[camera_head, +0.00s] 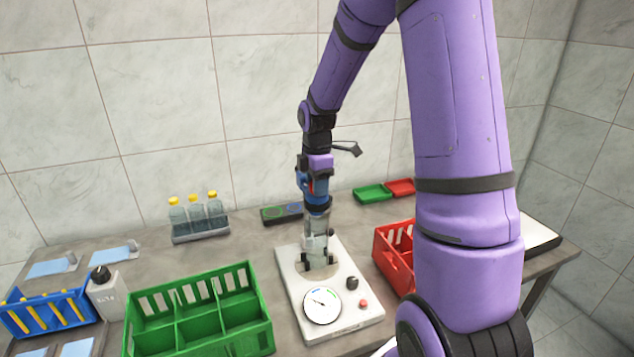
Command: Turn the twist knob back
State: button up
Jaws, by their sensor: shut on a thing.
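A white tester (345,322) with a round dial (322,305) stands on the table in front of me. A black knob (352,283), which looks like the twist knob, sits on its top to the right of the dial. Short dark posts stand on the tester's rear part around the foot of a clear, upright bottle (317,240). My gripper (317,208) points down over this bottle and is shut on its top, which it hides. My gripper is behind the black knob and apart from it. The knob's angle is too small to read.
A red button (363,303) is beside the knob. A green divided crate (262,305) stands left, a red crate (380,254) right. Capped bottles (197,212) stand in a rack at the back left. Small green (372,194) and red (400,187) trays lie behind.

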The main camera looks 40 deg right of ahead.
jog(key=n, duration=0.5)
jog(key=o, duration=0.8)
jog(key=shift+o, duration=0.2)
jog(key=m, duration=0.3)
jog(key=shift+m, duration=0.3)
jog(key=m, duration=0.4)
